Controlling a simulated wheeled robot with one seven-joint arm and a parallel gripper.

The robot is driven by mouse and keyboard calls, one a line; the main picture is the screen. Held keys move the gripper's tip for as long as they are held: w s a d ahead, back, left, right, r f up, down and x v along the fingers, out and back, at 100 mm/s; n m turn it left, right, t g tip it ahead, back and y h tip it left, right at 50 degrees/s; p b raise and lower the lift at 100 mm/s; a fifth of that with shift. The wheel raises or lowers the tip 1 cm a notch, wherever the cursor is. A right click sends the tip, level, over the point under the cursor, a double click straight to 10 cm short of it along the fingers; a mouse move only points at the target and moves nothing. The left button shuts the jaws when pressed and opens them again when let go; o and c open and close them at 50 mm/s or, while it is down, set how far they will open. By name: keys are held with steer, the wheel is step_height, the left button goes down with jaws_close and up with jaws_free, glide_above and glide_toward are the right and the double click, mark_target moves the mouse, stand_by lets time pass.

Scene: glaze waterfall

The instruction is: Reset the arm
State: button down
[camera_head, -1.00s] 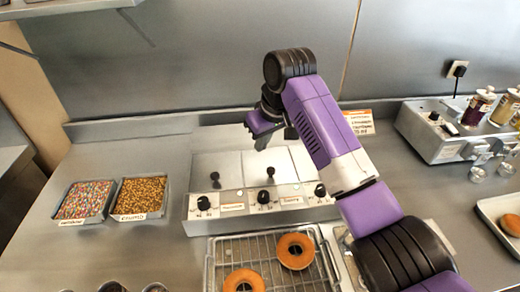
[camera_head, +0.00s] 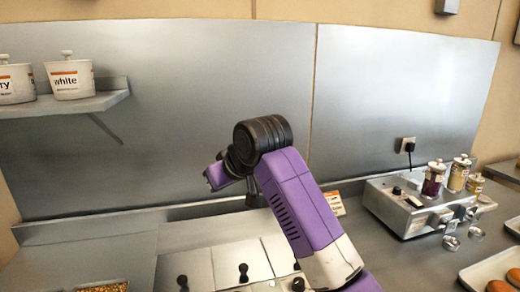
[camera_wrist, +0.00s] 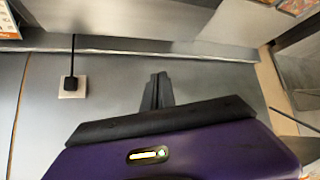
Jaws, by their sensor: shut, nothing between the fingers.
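My gripper (camera_wrist: 157,90) shows in the wrist view with its two dark fingers together and nothing between them. In the head view my purple arm rises from the lower right and bends at a black joint. Its end points left, raised above the counter and in front of the steel back wall (camera_head: 400,90). The gripper fingers are mostly hidden behind the arm in the head view. It touches nothing that I can see.
Below the arm is a steel unit with several lidded sections and black knobs (camera_head: 243,270). A shelf (camera_head: 70,103) with white tubs (camera_head: 70,78) is at the left. A dispenser (camera_head: 400,205) with jars (camera_head: 434,178) stands right. A doughnut tray (camera_head: 490,270) is at the lower right.

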steer(key=s+d+f+m+t, duration=0.7)
steer(key=s+d+f+t, duration=0.3)
steer(key=s+d+f, duration=0.75)
steer(key=s+d+f+g+h, duration=0.1)
steer(key=s+d, duration=0.3)
steer(key=s, duration=0.8)
steer(key=s+d+f+g+h, duration=0.1)
steer(key=s+d, duration=0.3)
steer(key=s, duration=0.9)
steer(key=s+d+f+m+h, duration=0.1)
steer(key=s+d+h, duration=0.2)
steer(key=s, duration=1)
steer(key=shift+d+f+g+h, duration=0.2)
steer(key=shift+d+g+h, duration=0.15)
steer(key=shift+d, duration=0.5)
